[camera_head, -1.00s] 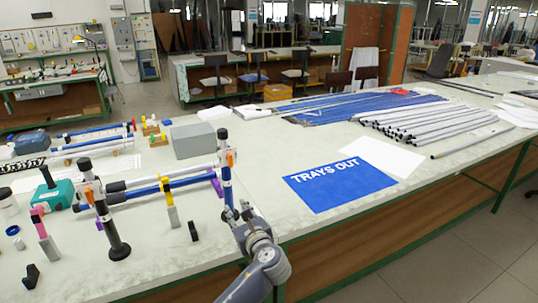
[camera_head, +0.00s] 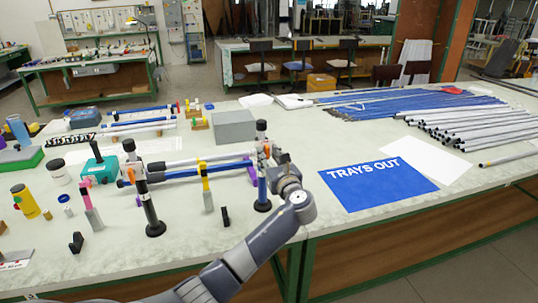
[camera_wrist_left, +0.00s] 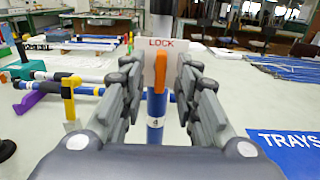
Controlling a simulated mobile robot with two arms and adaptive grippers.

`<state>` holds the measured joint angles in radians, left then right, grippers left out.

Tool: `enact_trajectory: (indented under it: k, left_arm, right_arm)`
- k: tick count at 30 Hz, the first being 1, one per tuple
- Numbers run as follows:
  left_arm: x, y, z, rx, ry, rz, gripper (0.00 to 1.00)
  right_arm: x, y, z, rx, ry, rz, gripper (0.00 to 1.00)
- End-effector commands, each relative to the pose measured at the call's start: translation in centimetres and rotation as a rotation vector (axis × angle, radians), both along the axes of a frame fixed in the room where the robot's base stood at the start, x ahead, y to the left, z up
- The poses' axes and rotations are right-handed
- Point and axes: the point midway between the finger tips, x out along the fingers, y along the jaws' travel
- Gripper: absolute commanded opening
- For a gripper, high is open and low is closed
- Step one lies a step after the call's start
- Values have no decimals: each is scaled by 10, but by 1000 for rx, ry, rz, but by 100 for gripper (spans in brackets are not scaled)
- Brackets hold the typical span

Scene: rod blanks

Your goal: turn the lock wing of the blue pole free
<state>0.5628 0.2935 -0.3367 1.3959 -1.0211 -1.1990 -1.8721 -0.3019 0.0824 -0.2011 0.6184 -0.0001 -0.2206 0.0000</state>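The blue pole (camera_head: 262,188) stands upright on a dark base near the front of the bench, with a black cap on top. It also shows in the left wrist view (camera_wrist_left: 155,130). Its orange lock wing (camera_wrist_left: 159,84) hangs downward in front of a white plate marked LOCK (camera_wrist_left: 161,43). My left gripper (camera_head: 268,154) is at the pole's upper part. In the left wrist view its fingers (camera_wrist_left: 158,80) are open on both sides of the wing, with gaps visible. In the head view the gripper largely hides the wing. My right gripper is not in view.
A second upright (camera_head: 151,208) with a black base stands to the left, with white and blue rods lying between the two. A yellow-topped stand (camera_head: 207,188) and a small black piece (camera_head: 225,215) are close by. The blue TRAYS OUT sheet (camera_head: 380,183) lies right.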

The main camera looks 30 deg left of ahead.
Motion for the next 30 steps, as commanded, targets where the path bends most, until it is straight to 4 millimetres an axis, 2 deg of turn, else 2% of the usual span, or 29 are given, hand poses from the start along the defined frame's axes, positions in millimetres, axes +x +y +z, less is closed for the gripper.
enact_trajectory:
  k: [10,11,14,15,30]
  left_arm:
    - [3,4,0,-1,-1,0,29]
    - [3,4,0,-1,-1,0,27]
    - [3,4,0,-1,-1,0,4]
    - [3,4,0,0,0,0,0]
    - [3,4,-1,-40,-51,0,0]
  right_arm:
    - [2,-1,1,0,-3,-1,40]
    - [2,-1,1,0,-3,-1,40]
    - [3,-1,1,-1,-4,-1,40]
    - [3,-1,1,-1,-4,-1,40]
    - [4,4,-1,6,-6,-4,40]
